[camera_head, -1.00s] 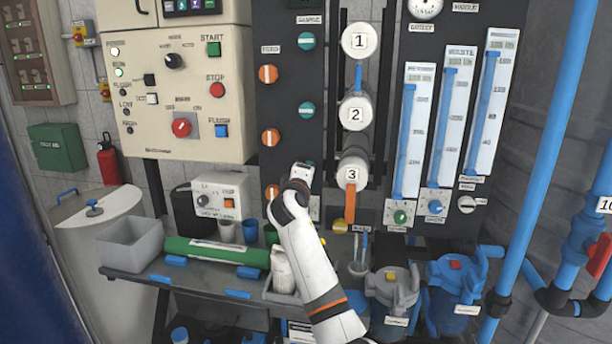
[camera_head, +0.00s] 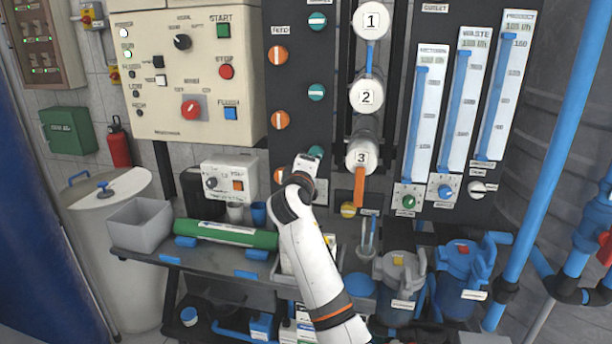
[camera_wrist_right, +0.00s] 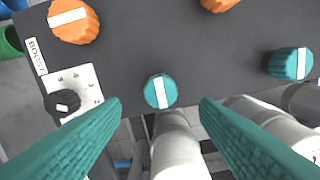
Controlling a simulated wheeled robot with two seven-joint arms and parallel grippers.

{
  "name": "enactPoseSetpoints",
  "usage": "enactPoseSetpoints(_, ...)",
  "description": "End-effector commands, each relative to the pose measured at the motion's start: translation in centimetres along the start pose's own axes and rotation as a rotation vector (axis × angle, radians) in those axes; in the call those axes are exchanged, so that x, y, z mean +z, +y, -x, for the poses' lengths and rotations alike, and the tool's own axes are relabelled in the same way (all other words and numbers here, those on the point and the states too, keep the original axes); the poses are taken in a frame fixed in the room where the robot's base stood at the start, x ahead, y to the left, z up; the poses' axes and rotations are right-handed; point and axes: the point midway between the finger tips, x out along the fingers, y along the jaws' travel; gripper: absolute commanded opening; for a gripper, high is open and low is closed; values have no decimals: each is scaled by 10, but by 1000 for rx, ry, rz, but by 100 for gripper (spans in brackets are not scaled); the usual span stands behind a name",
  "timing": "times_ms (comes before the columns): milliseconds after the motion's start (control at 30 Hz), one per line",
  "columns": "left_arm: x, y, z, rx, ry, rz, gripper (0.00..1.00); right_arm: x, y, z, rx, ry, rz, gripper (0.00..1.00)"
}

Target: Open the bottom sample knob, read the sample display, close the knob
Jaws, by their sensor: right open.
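The bottom sample knob (camera_wrist_right: 160,92) is teal with a white bar. In the right wrist view it lies between and ahead of my fingertips, apart from both. Its bar runs nearly upright in that view, much like the bar on the other teal knob (camera_wrist_right: 290,63). My right gripper (camera_wrist_right: 160,103) is open and empty, facing the dark panel. I cannot make out a sample display reading. My left gripper is not in view.
An orange knob (camera_wrist_right: 73,20) and a small black knob (camera_wrist_right: 62,103) sit beside the teal knob. White cylinder 3 (camera_head: 362,156) with an orange handle (camera_head: 359,187) stands close right of my gripper. A cluttered bench (camera_head: 190,263) lies below.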

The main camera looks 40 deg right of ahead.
Motion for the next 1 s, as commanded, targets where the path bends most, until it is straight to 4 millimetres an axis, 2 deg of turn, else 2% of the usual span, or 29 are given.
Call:
enactPoseSetpoints(33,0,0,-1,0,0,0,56,0,1,12,1,-2,-3,56)
enactPoseSetpoints(200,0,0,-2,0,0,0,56,0,2,44,2,-2,-2,56)
enactPoseSetpoints(367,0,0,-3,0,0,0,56,0,1,61,2,0,0,56)
enactPoseSetpoints(1000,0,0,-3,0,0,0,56,-1,2,66,4,0,-1,56)
